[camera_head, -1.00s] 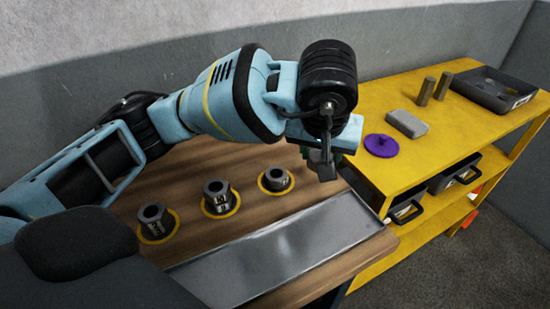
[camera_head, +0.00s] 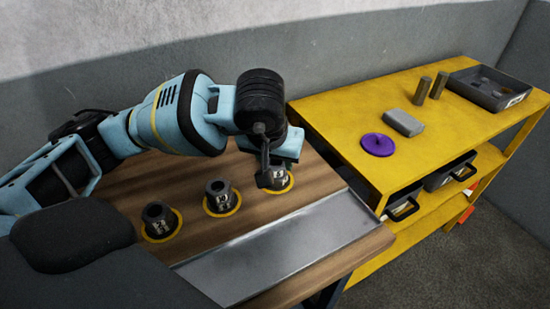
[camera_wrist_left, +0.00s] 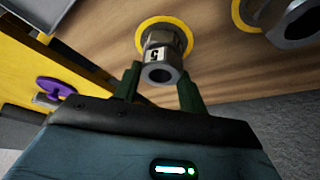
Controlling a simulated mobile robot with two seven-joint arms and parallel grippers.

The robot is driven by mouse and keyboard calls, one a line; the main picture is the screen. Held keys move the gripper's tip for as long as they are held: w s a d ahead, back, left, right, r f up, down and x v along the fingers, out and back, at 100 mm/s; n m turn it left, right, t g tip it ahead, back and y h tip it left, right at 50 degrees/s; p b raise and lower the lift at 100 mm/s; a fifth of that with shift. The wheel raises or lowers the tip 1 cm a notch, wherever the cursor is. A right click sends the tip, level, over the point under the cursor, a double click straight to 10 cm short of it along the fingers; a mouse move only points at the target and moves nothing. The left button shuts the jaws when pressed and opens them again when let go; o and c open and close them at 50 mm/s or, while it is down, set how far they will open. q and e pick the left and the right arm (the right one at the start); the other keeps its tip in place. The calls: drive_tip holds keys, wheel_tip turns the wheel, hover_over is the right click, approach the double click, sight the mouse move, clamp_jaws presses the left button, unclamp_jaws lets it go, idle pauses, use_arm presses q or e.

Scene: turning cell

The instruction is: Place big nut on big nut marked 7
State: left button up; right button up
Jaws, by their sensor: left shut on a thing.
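Several dark metal nuts stand upright in yellow rings on the wooden bench. In the head view the left stack (camera_head: 157,219) and the middle stack (camera_head: 219,196) show pale marks. The right nut (camera_head: 279,180) shows a pale mark and is partly hidden by my left gripper (camera_head: 274,172). In the left wrist view, my left gripper (camera_wrist_left: 160,84) is shut on a big nut (camera_wrist_left: 160,74) with its hole facing the camera. Behind it shows a marked nut (camera_wrist_left: 165,46) inside a yellow ring; I cannot tell whether the two touch. My right gripper is not in view.
A bare metal strip (camera_head: 285,250) runs along the bench front. The yellow shelf (camera_head: 350,120) at right holds a purple disc (camera_head: 379,144), a grey block (camera_head: 403,122), two upright cylinders (camera_head: 422,90) and a dark tray (camera_head: 488,88). The grey wall is behind.

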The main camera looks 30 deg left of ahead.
use_arm(q)
drive_tip(key=shift+f, duration=0.2)
drive_tip(key=shift+f, duration=0.2)
drive_tip(key=o, duration=1.1)
drive_tip(key=shift+r, duration=0.2)
drive_tip(key=shift+r, duration=0.3)
drive_tip(key=v, duration=1.1)
drive_tip(key=shift+r+p, duration=0.2)
drive_tip(key=shift+p, duration=0.15)
drive_tip(key=shift+s, duration=0.15)
